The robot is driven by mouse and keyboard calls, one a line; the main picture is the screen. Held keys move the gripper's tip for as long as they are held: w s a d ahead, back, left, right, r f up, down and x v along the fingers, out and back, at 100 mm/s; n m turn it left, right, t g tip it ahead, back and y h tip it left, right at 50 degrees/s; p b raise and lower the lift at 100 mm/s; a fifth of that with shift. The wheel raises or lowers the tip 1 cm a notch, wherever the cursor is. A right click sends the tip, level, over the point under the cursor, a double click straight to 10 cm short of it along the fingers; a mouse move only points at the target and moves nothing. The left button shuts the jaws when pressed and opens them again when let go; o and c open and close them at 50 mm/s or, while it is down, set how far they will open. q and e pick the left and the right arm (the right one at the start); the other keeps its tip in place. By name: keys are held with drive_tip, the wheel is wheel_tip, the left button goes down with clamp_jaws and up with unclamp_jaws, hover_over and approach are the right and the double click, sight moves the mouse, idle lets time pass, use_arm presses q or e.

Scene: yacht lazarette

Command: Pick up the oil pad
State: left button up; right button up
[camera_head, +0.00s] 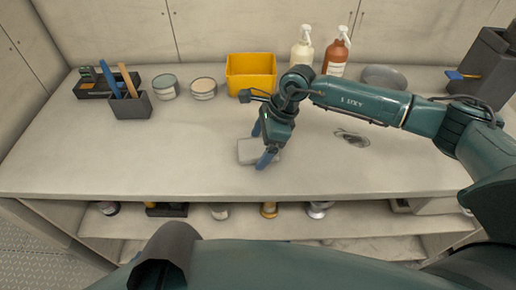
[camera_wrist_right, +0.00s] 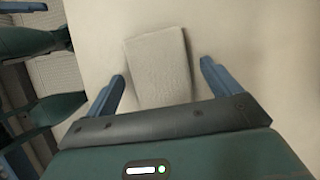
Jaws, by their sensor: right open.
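The oil pad (camera_head: 246,152) is a flat, light grey rectangle on the bench top, near the middle of the head view. In the right wrist view the oil pad (camera_wrist_right: 160,65) lies between the two blue fingers, with a gap of bare bench on either side. My right gripper (camera_head: 261,145) is open and points down over the pad; its fingers partly cover the pad in the head view. It also shows in the right wrist view (camera_wrist_right: 161,80), holding nothing. My left gripper is not in view.
A dark grey patch (camera_head: 352,138) lies right of the gripper. The bench's front left is clear.

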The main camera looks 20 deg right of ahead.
drive_tip(key=shift+f+b, duration=0.2)
drive_tip(key=shift+b, duration=0.15)
drive_tip(key=c, duration=1.1)
